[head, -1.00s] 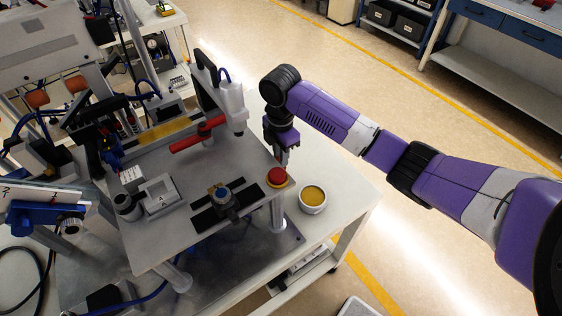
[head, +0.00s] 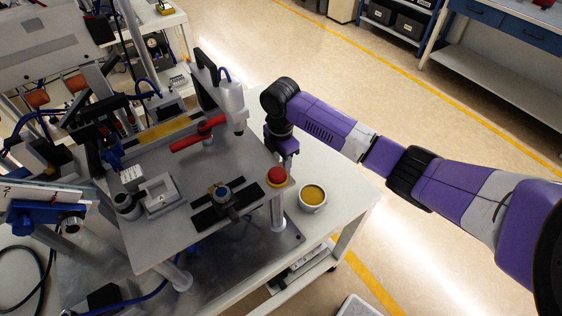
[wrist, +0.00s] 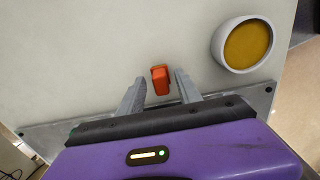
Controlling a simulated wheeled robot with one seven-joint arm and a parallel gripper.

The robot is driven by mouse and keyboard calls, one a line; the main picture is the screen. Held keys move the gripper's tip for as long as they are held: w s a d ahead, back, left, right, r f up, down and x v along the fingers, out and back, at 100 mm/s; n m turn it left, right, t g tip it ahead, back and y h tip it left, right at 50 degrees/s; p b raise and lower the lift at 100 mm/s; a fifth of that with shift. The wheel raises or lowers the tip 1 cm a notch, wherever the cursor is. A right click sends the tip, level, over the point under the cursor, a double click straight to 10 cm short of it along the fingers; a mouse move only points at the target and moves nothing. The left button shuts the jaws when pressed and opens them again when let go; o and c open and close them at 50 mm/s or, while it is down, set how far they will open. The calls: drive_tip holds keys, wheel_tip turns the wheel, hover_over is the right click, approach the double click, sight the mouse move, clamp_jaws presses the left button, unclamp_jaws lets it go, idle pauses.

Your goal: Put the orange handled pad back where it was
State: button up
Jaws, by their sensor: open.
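The orange handled pad (wrist: 160,80) shows in the wrist view as a small orange block on the pale table top. My gripper (wrist: 158,82) is open, with one finger on each side of the orange block and a gap on both sides. I cannot tell how far above the table the fingertips are.
A white bowl with yellow contents (head: 312,198) stands on the table (head: 345,190) close to my gripper; its rim also shows in the wrist view (wrist: 216,45). A white-and-grey upright device (head: 233,108) stands left of my wrist.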

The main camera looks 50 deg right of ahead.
drive_tip(key=shift+r, duration=0.1)
wheel_tip(320, 180, up, 12)
drive_tip(key=b, duration=0.1)
idle(0.4)
idle(0.5)
